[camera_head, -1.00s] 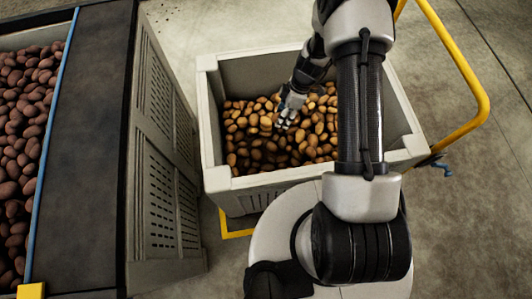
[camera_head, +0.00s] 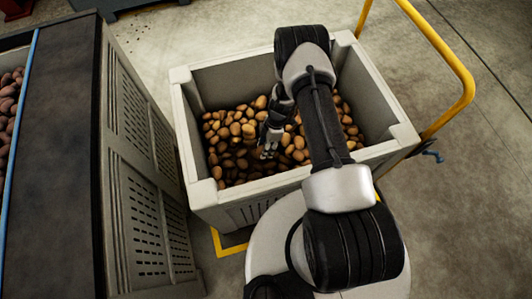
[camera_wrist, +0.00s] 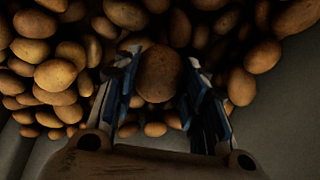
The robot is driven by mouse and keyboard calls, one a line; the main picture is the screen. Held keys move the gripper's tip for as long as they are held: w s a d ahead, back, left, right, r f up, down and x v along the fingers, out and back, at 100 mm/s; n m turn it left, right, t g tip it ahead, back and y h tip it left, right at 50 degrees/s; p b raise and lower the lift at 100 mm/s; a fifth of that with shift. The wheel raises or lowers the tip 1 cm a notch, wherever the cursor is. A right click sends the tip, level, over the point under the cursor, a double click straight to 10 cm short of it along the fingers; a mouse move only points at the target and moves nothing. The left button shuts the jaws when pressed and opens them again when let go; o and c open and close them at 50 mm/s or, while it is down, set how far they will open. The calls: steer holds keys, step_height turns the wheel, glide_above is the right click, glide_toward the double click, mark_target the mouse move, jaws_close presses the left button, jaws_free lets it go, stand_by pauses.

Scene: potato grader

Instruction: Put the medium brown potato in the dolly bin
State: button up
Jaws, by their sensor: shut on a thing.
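My gripper (camera_head: 268,152) is inside the grey dolly bin (camera_head: 181,130), low over the potatoes. In the wrist view its two blue-padded fingers (camera_wrist: 158,98) are shut on a brown potato (camera_wrist: 158,74), one finger on each side. The held potato looks roundish and medium sized, and its lower edge is partly in shadow. Other brown potatoes lie close around it. I cannot tell whether it touches the heap beneath. In the head view the fingers largely hide it.
The bin holds a heap of brown potatoes (camera_head: 228,130) and has a yellow handle (camera_head: 462,85) at the right. A dark belt (camera_head: 55,150) with grey vented side panels (camera_head: 140,160) stands at the left, with reddish potatoes (camera_head: 8,100) beyond it. Bare floor lies behind the bin.

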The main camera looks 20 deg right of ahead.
steer(key=shift+f+b, duration=0.75)
steer(key=shift+f, duration=1.35)
steer(key=shift+f, duration=0.1)
steer(key=o, duration=1.1)
